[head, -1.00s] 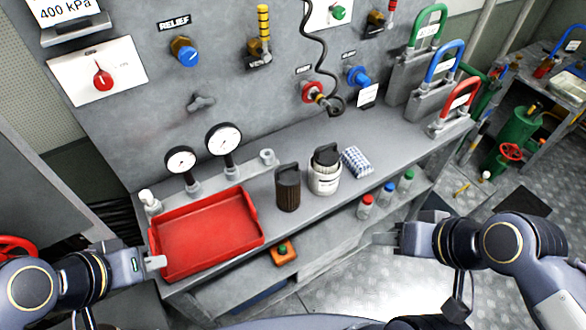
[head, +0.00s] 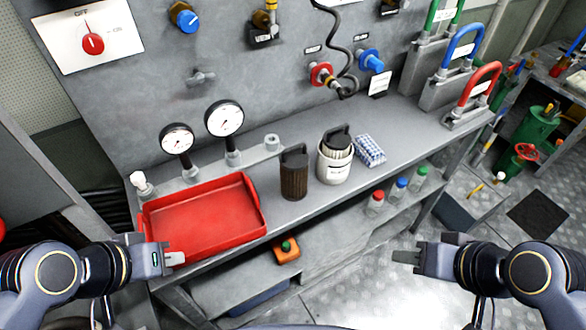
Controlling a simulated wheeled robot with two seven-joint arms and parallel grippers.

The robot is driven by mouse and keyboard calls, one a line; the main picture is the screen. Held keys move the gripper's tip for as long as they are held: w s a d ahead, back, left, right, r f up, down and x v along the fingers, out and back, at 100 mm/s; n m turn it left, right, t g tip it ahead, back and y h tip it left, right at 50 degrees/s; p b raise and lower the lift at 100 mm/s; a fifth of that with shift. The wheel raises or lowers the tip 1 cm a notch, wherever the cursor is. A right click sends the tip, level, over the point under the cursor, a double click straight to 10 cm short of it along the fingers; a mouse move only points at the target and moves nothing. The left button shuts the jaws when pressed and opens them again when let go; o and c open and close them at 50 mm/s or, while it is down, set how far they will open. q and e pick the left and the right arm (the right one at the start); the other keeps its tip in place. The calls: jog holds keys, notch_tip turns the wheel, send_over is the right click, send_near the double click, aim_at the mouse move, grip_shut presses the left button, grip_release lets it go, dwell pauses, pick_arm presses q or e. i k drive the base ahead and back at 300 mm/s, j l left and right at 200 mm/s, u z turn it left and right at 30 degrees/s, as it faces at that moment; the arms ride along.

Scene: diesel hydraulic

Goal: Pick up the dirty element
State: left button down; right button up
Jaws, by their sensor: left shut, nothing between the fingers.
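A dark brown, ribbed cylindrical element with a dark handle (head: 294,176) stands upright on the grey bench; it looks like the dirty element. A white element with a dark handle (head: 336,155) stands to its right, in or on a pale labelled jar. My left gripper (head: 178,258) is shut and empty at the front left edge of the red tray, left of the brown element; whether it touches the tray is unclear. My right gripper (head: 403,262) is in front of the bench, right of and apart from both elements. Its finger gap cannot be made out.
The red tray (head: 205,222) is empty. Two gauges (head: 224,119) stand behind it. A blue-and-white packet (head: 369,150) lies right of the jar. Small bottles (head: 375,202) and an orange box (head: 286,250) sit on the lower shelf. A black coiled hose (head: 343,50) hangs above the bench.

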aim_at(294, 160)
jog(key=i+l, duration=0.15)
jog(key=l, duration=0.2)
jog(key=i+l, duration=0.15)
jog(key=l, duration=0.15)
jog(key=i+l, duration=0.15)
jog(key=l, duration=0.2)
jog(key=i+l, duration=0.15)
jog(key=l, duration=0.15)
jog(key=u, duration=0.4)
jog(key=l+u, duration=0.15)
jog(key=u, duration=0.25)
jog(key=l+u, duration=0.1)
jog(key=u, duration=0.3)
jog(key=l+u, duration=0.1)
jog(key=u, duration=0.3)
jog(key=i, duration=0.05)
